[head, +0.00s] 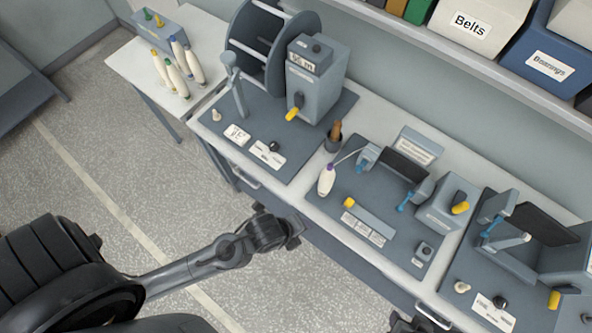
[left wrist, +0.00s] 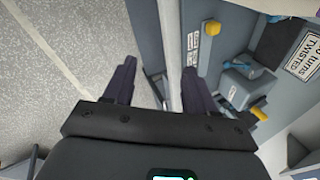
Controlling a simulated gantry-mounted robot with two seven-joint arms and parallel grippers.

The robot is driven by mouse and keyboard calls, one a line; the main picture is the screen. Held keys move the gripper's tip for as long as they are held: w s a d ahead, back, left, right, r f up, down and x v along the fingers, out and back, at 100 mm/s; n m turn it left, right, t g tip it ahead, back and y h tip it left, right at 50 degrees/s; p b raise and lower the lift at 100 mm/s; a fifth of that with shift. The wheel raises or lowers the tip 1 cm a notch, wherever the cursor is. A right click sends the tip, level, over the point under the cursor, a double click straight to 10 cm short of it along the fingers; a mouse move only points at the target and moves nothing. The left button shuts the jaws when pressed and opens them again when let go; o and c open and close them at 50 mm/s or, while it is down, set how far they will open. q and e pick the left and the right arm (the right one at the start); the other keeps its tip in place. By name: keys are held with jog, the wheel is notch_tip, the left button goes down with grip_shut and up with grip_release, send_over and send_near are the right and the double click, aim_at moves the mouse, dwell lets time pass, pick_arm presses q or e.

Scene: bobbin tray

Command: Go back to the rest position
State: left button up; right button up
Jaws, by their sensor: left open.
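My left gripper (head: 290,232) is above the floor, in front of the workbench edge, at the end of my arm from the left. In the left wrist view its two dark fingers (left wrist: 158,75) are spread apart with nothing between them. The bench edge and drawer front lie below and beyond the fingers there. A small dark part (head: 412,323) shows at the bottom edge of the head view; it appears to be my right gripper, mostly cut off, its fingers not readable.
The workbench (head: 290,190) carries a reel station (head: 270,45), a winding station with a white bobbin (head: 327,179), and another station at right. Several bobbins (head: 177,75) stand on a side table (head: 125,62). A shelf with bins (head: 475,25) is above. The floor is clear.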

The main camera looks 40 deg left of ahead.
pick_arm(q)
jog(key=s+a+r+n, duration=0.1)
jog(key=a+r+n, duration=0.3)
jog(key=n, duration=0.6)
jog(key=s+a+r+n+y+p, duration=0.1)
jog(key=a+r+n, duration=0.3)
jog(key=n, duration=0.6)
jog(key=shift+s+a+g+y, duration=0.35)
jog(key=shift+s+a, duration=0.2)
jog(key=shift+a, duration=0.35)
